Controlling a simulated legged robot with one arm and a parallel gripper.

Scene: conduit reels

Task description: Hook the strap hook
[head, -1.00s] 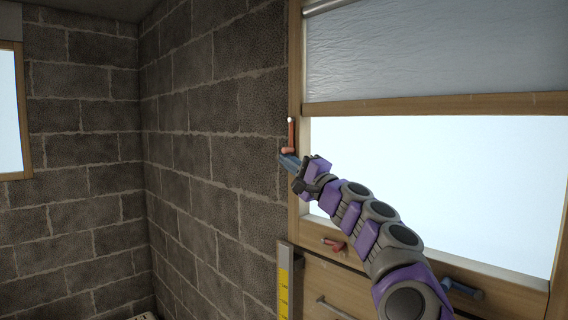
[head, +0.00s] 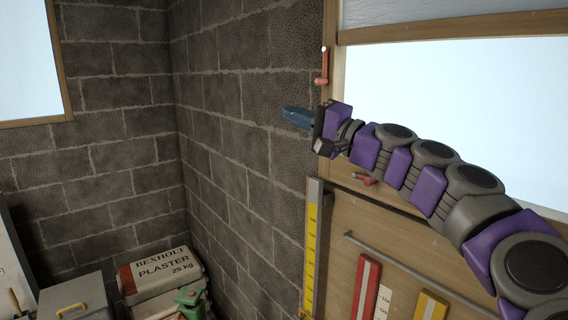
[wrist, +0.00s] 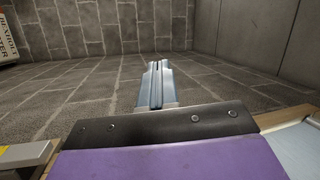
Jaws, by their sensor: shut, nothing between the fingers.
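My gripper (head: 297,117) has blue fingers, shut with nothing between them. It points left toward the block wall, just left of the window frame. The wrist view shows the two fingers (wrist: 155,86) side by side, with the block wall beyond. No strap hook can be made out for certain. A small orange-red crank-like piece (head: 322,78) with a white knob is on the window frame's left post, just above my gripper and apart from it. A red fitting (head: 364,180) is on the lower window frame, below my arm.
A yellow level (head: 311,245) stands upright below the window. A rail (head: 385,256) runs across the wooden panel, with red and yellow tools below. A plaster bag (head: 160,268), a grey case (head: 76,297) and a green tool (head: 190,300) sit at lower left.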

